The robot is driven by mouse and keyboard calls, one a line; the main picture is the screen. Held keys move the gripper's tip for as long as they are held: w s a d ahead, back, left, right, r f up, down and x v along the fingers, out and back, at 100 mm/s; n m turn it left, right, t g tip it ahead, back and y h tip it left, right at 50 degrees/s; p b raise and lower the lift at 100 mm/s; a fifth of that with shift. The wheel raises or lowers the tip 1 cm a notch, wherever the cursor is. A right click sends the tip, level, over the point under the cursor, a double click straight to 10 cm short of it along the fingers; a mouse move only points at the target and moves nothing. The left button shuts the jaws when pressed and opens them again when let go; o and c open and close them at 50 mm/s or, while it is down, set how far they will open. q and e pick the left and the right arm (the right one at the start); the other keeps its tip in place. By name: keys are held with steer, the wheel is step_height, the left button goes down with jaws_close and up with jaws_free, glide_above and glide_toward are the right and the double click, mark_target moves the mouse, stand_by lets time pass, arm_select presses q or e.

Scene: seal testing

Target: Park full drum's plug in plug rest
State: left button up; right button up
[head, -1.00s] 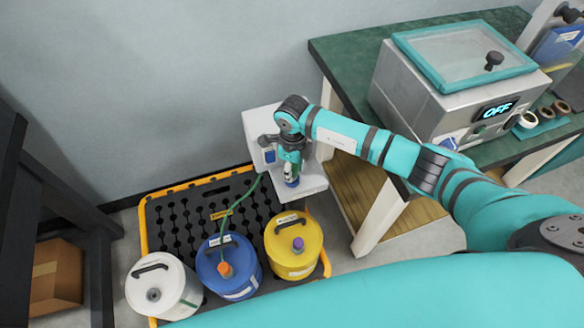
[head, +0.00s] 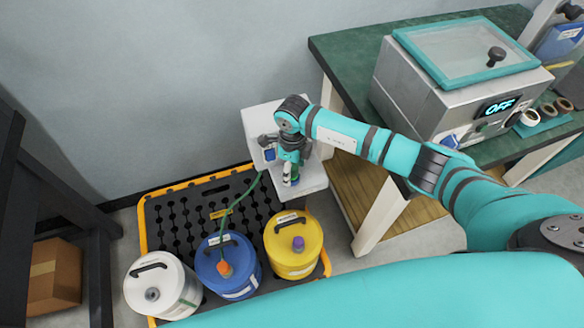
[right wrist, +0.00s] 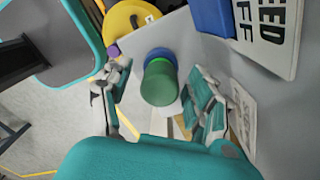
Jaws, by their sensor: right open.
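A stubby cylindrical piece (right wrist: 160,85), green with a brighter green ring and a blue collar, shows between my right fingers; I take it for the plug. My right gripper (right wrist: 162,100) is open around it, with a gap on both sides. In the head view my right gripper (head: 290,175) points down over the base of the white stand (head: 304,190); a little blue shows at its fingertips. What lies beneath the piece is hidden. The blue drum (head: 226,272) has an orange fitting (head: 226,269) on top. My left gripper is not in view.
A green hose (head: 238,204) runs from the blue drum toward the stand. The yellow drum (head: 287,258) with a purple cap and the white drum (head: 172,278) stand beside it on a yellow-edged pallet (head: 160,220). A sign (right wrist: 272,30) and the green workbench (head: 345,55) are close.

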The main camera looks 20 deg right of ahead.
step_height(320, 180, up, 12)
steer(key=shift+w, duration=0.15)
steer(key=shift+d, duration=0.1)
stand_by(0.6)
